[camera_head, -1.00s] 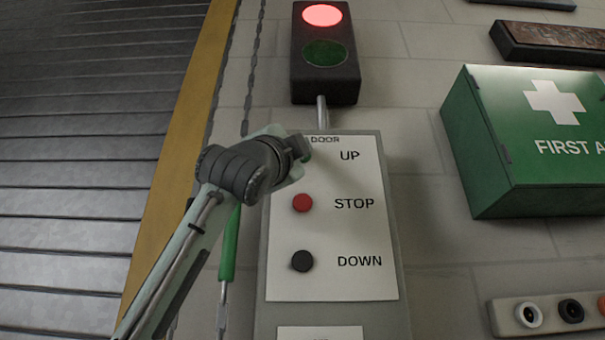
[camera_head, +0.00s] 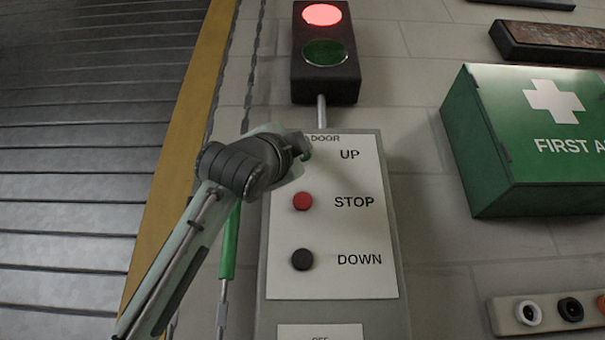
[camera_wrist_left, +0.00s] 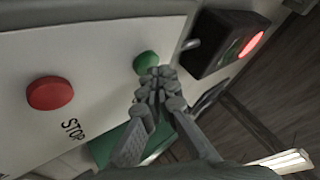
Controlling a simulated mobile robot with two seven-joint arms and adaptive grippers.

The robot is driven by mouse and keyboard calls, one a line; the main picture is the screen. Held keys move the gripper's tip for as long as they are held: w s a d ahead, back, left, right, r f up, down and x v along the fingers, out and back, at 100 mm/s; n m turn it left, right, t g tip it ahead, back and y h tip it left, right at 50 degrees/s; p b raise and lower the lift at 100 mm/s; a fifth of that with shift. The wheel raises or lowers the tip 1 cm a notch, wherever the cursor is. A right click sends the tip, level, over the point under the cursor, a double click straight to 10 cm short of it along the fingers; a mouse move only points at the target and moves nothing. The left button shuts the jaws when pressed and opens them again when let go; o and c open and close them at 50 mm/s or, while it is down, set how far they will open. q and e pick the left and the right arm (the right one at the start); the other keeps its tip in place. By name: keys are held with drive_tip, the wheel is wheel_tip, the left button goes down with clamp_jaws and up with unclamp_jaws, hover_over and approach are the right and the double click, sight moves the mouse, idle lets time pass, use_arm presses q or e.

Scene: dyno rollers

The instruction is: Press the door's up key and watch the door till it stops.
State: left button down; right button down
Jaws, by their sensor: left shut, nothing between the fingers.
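The roller door (camera_head: 70,225), grey and slatted, fills the left of the head view. The door control box (camera_head: 335,280) has keys labelled UP, STOP and DOWN. The red stop key (camera_head: 302,201) and black down key (camera_head: 302,260) show clearly. The green up key (camera_wrist_left: 146,62) shows in the left wrist view; in the head view my left gripper (camera_head: 303,147) hides it. In the wrist view the left gripper (camera_wrist_left: 158,76) is shut and empty, its tips at the up key's edge. I cannot tell whether the key is pushed in. My right gripper is out of view.
A signal lamp (camera_head: 325,55) above the box has its red light lit and its green one dark. A green first aid box (camera_head: 530,140) sticks out from the wall at right. A yellow door edge (camera_head: 180,150) and a hanging chain (camera_head: 250,80) are at left.

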use_arm(q)
drive_tip(key=shift+s, duration=0.45)
drive_tip(key=s+b, duration=0.1)
drive_tip(key=s, duration=0.4)
drive_tip(key=shift+b, duration=0.35)
idle(0.4)
